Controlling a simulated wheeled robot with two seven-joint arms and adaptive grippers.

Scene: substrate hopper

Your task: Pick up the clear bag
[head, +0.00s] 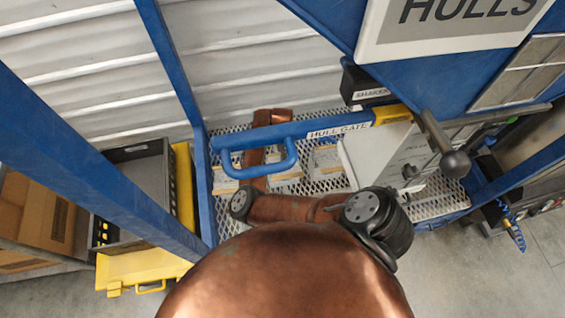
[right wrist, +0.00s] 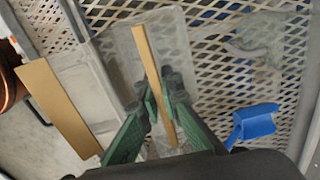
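A clear bag (right wrist: 184,48) with a narrow tan header strip lies on metal mesh in the right wrist view. My right gripper (right wrist: 162,98) has green fingers that come together on both sides of the strip, with the strip pinched between the tips. The bag's body still lies close to the mesh. In the head view several bags with pale headers sit on the mesh shelf (head: 307,184), one of them (head: 326,160) under the blue gate bar. My copper arm covers part of the shelf and hides the right gripper there. My left gripper is not in view.
The blue hull gate bar (head: 312,128) with its handle crosses above the shelf. A white panel (head: 376,160) and a black-knobbed lever (head: 455,163) stand right of it. Blue posts frame the left side. A yellow stand (head: 140,267) and cardboard boxes (head: 45,215) are farther left.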

